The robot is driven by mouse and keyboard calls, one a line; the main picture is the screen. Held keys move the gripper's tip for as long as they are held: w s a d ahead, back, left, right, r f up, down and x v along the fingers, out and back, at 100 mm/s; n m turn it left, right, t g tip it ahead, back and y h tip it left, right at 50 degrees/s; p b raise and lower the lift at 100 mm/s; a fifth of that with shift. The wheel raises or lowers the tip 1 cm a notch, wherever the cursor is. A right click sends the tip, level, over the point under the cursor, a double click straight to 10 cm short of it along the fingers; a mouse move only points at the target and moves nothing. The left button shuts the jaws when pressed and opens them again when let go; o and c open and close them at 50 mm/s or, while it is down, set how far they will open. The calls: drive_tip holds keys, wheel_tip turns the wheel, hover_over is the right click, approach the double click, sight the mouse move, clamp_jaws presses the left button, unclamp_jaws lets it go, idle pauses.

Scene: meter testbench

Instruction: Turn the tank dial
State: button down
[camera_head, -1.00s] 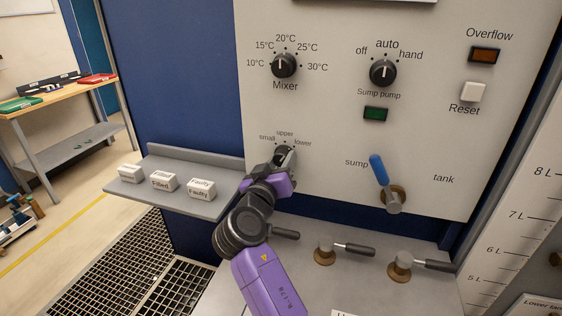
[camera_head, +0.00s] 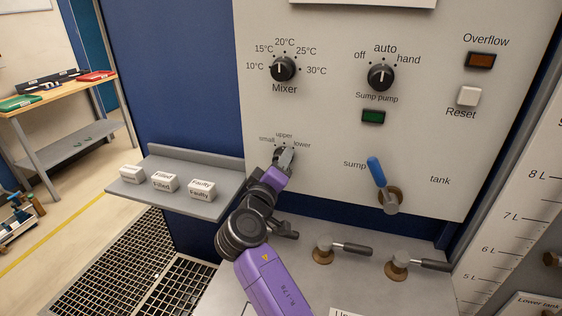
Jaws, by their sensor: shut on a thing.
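The tank dial (camera_head: 281,155) sits low on the left of the pale panel, under the labels small, upper and lower. My gripper (camera_head: 285,158) is at this dial, shut on it. The gripper and the purple wrist hide most of the dial, so I cannot tell which label it points to.
Above are the Mixer knob (camera_head: 283,68) and the Sump pump knob (camera_head: 381,76). A blue-handled lever (camera_head: 377,172) is to the right. Valve handles (camera_head: 350,247) stand on the bench below. A grey shelf (camera_head: 213,207) with white labelled blocks is at the left.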

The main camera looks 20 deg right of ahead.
idle(0.3)
drive_tip(key=c, duration=0.9)
unclamp_jaws()
drive_tip(key=shift+s+a, duration=0.1)
drive_tip(key=b+v, duration=0.1)
drive_tip(key=v, duration=0.6)
drive_tip(key=shift+s+a, duration=0.2)
drive_tip(key=shift+s, duration=0.05)
